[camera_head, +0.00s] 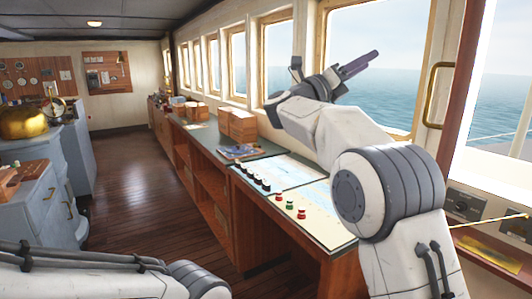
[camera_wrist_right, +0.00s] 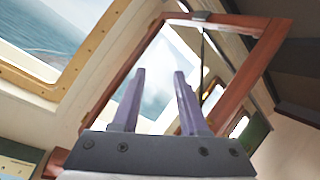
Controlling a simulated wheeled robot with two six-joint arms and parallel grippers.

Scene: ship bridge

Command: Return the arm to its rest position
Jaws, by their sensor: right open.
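My right arm (camera_head: 395,190) rises from the lower right of the head view, bent at a large joint, and reaches up over the chart counter. Its gripper (camera_head: 362,64) is raised in front of the windows, pointing up and to the right. In the right wrist view the two purple fingers (camera_wrist_right: 157,95) stand apart with nothing between them. Part of my left arm (camera_head: 110,280) lies along the lower left edge of the head view; its gripper is out of the picture.
The counter (camera_head: 238,186) runs along the windows with charts (camera_head: 285,172), small dark, red and green pieces, and wooden boxes (camera_head: 238,124). A brass-handled door frame (camera_head: 437,95) stands close at the right. Grey cabinets (camera_head: 40,205) stand at left. The wooden floor (camera_head: 135,185) between is clear.

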